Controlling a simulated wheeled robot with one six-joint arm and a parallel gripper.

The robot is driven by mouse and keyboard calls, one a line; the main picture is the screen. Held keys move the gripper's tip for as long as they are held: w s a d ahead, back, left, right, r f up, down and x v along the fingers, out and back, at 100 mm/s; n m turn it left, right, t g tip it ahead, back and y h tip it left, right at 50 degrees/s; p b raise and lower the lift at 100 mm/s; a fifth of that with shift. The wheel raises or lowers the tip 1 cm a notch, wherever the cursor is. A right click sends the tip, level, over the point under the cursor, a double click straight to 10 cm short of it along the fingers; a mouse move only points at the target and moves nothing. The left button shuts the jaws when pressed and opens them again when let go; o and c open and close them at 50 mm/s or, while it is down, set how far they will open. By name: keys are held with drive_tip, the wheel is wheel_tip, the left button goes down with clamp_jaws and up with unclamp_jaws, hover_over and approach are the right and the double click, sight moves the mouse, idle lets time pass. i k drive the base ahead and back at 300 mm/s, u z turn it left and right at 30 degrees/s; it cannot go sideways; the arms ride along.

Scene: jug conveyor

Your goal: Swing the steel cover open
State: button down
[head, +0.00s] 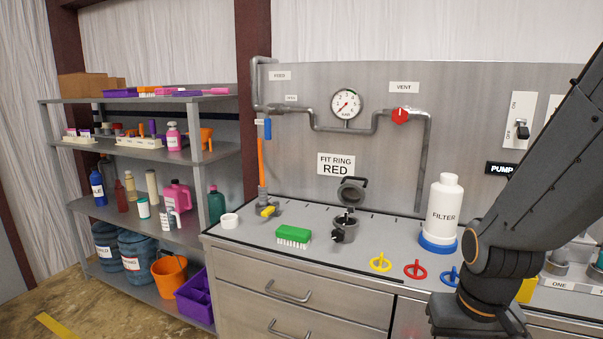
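A round steel cover (352,190) stands raised and tilted back above a short steel housing (345,230) on the grey worktop. The cover appears swung up, with its round inner side facing me. A dark fitting sits at the housing's front left, and its details are too small to tell. My dark arm crosses the right side of the head view, well to the right of the housing. My gripper is not in view.
A green brush (293,235) lies left of the housing. A white filter bottle (443,208) on a blue base stands to the right. Yellow (381,262), red (415,269) and blue rings lie in front. A sign (336,164) reads "FIT RING RED".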

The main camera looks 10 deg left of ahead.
sight(352, 194)
drive_tip(key=u, duration=0.35)
drive_tip(key=i, duration=1)
drive_tip(key=z, duration=0.05)
